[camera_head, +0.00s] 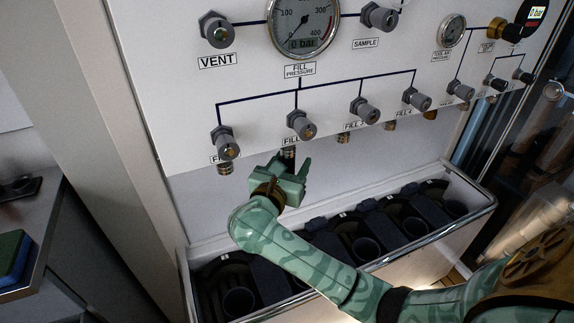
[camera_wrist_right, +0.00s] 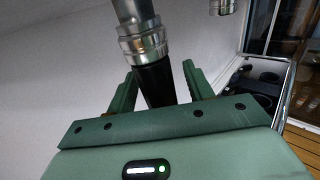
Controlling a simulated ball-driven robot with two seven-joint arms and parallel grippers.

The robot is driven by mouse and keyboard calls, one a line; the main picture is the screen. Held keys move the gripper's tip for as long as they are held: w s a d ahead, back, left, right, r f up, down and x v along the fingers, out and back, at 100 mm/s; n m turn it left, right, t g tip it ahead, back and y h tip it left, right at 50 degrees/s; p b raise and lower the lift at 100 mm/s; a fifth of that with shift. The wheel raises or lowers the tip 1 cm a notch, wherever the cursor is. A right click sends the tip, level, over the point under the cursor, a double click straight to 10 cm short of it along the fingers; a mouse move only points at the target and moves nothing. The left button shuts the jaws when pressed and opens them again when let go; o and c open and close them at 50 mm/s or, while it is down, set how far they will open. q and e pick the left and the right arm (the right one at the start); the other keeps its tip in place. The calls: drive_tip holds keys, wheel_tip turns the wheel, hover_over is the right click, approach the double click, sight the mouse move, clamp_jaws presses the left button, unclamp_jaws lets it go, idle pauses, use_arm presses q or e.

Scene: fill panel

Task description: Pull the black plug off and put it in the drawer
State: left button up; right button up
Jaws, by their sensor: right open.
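The black plug (camera_wrist_right: 156,82) hangs below a metal fitting in the right wrist view. In the head view, the plug (camera_head: 289,153) shows as a dark stub under the second fill valve. My right gripper (camera_wrist_right: 158,85) is open, with one finger on each side of the plug; I cannot tell whether either finger touches it. In the head view, my right gripper (camera_head: 293,168) is just below that fitting. My left gripper is not in view. I see no drawer that I can make out for certain.
The white panel (camera_head: 180,100) carries valves, a fill pressure gauge (camera_head: 303,25) and several fittings along its lower edge. Below it is a long bin with a metal rail (camera_head: 420,248) and dark round holders. A counter with a blue and green item (camera_head: 12,258) stands at left.

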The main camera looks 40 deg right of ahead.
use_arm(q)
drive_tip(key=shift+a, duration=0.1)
